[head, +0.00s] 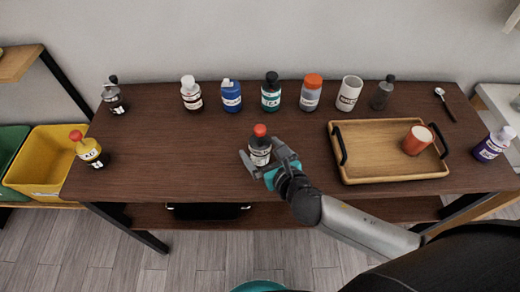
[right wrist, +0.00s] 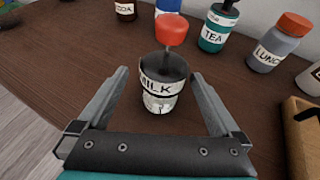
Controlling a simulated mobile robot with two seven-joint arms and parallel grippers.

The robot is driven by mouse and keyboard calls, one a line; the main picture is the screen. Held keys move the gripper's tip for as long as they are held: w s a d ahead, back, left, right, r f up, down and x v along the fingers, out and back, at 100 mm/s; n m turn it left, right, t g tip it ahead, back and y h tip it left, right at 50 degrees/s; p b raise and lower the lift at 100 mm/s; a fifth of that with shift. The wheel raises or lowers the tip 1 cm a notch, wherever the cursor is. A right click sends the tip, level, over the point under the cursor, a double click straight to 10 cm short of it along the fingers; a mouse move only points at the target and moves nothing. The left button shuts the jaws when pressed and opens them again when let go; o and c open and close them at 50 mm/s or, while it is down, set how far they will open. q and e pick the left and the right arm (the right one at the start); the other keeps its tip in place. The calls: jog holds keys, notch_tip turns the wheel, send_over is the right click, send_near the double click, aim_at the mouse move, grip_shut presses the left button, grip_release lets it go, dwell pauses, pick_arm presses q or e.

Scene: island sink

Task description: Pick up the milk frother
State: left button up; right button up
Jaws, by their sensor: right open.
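The milk frother (head: 260,150), a small dark vessel with a white MILK label and a red knob on top, stands upright near the middle front of the brown table. It also shows in the right wrist view (right wrist: 162,85). My right gripper (head: 258,162) is open around it, with one finger on each side. In the right wrist view my right gripper (right wrist: 160,105) shows gaps between both fingers and the vessel. My left gripper is not in view.
On the table (head: 190,165), several bottles stand in a row at the back, with a white cup (head: 349,93) among them.

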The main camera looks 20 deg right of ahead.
jog(key=shift+b+x, duration=0.75)
jog(key=shift+x, duration=2.05)
jog(key=shift+d, duration=0.2)
jog(key=shift+c, duration=0.4)
jog(key=c, duration=1.3)
jog(key=shift+c, duration=0.4)
jog(key=shift+r, duration=0.15)
